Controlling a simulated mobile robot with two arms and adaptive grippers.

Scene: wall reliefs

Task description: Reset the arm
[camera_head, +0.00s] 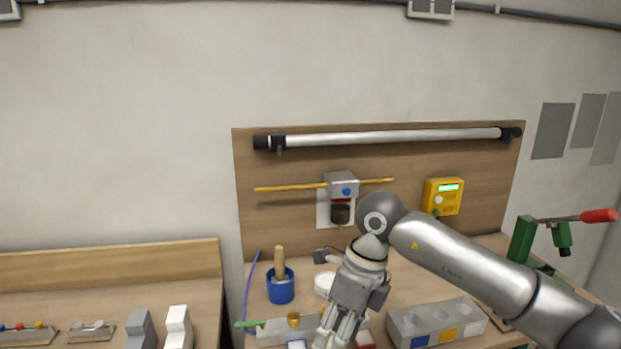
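My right arm comes in from the right, bends at its grey joint and points down over the workbench (405,282). Its gripper (338,333) is at the bottom edge, above the front part of the bench. The fingers are partly cut off by the frame, so whether they are open or shut is unclear. I see nothing clearly held. The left arm and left gripper do not show.
A blue cup (281,288) with a wooden handle stands left of the gripper. A grey block with round recesses (438,322) lies to the right. A green press with a red handle (522,240) stands far right. The wooden back panel (290,225) rises behind. A second bench (80,290) is left.

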